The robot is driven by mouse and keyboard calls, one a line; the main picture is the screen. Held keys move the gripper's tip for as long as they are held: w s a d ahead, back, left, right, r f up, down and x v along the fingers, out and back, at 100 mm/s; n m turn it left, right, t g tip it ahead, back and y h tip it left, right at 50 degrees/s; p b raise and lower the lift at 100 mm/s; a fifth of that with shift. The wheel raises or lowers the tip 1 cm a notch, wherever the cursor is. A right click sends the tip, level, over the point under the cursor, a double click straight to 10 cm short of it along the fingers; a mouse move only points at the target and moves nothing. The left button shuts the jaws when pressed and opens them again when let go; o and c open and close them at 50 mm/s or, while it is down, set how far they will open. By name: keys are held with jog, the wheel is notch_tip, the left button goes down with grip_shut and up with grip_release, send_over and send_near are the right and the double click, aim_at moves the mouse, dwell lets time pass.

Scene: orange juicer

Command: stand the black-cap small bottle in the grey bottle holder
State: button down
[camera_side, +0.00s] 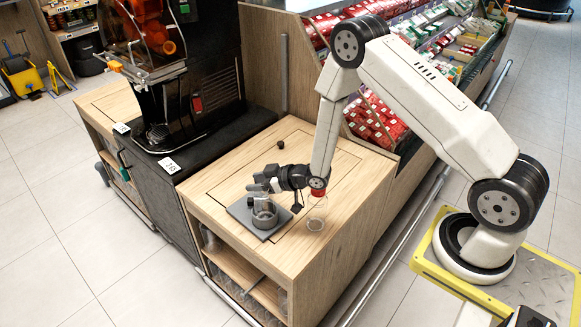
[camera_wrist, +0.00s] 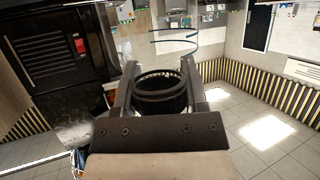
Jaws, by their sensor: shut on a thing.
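My gripper (camera_side: 262,184) reaches out to the left, low over the grey bottle holder, in the side view. In the wrist view its two fingers (camera_wrist: 162,92) are shut on the black-cap small bottle, whose dark ribbed cap (camera_wrist: 161,96) shows between them. Thin curved lines beyond the cap may be its clear body. The grey bottle holder (camera_side: 264,218) is a round cup on a flat grey plate on the wooden counter. The gripper is just above and behind the cup. I cannot tell whether the bottle's base is inside the cup or above it.
A clear bottle with a red cap (camera_side: 316,215) stands right of the holder, close to my wrist. A small dark round thing (camera_side: 281,144) lies at the counter's back. The black juicer (camera_side: 190,70) stands left. Bare wood (camera_side: 225,180) lies left of the gripper.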

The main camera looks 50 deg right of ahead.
jog(key=shift+f, duration=0.3)
jog(key=shift+c, duration=0.6)
grip_release()
jog(key=shift+r, duration=0.1)
jog(key=shift+r, duration=0.3)
jog(key=v, duration=1.2)
jog(key=shift+w, duration=0.1)
